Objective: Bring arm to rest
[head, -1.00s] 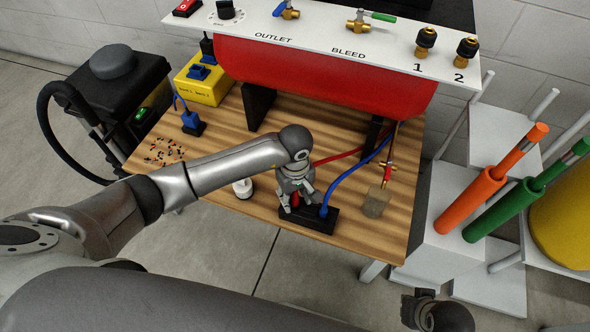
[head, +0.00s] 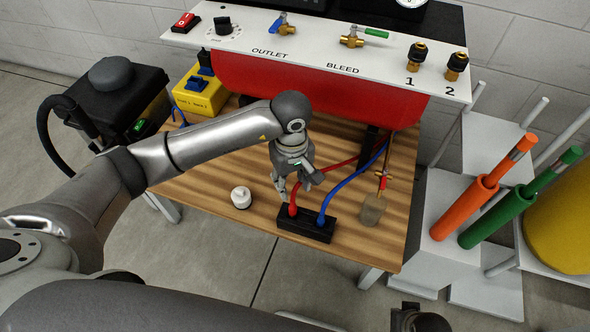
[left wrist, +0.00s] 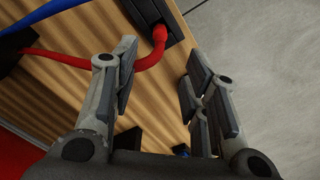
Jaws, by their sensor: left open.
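My left arm comes in from the left in the head view. Its gripper (head: 296,187) is above the wooden table (head: 225,215), just behind and over the black block (head: 305,224). In the left wrist view the two fingers of the left gripper (left wrist: 158,90) are spread apart with nothing between them. A red hose (head: 293,210) and a blue hose (head: 321,217) end in the black block. The red hose end (left wrist: 159,34) shows beyond the fingers in the left wrist view, apart from them. My right gripper cannot be made out.
A white knob-like piece (head: 241,198) stands left of the block. A grey-brown block (head: 372,209) with a red-handled valve stands right. The red tank (head: 320,90) and its white panel (head: 310,40) are behind. Orange (head: 465,206) and green (head: 510,215) tubes stand right.

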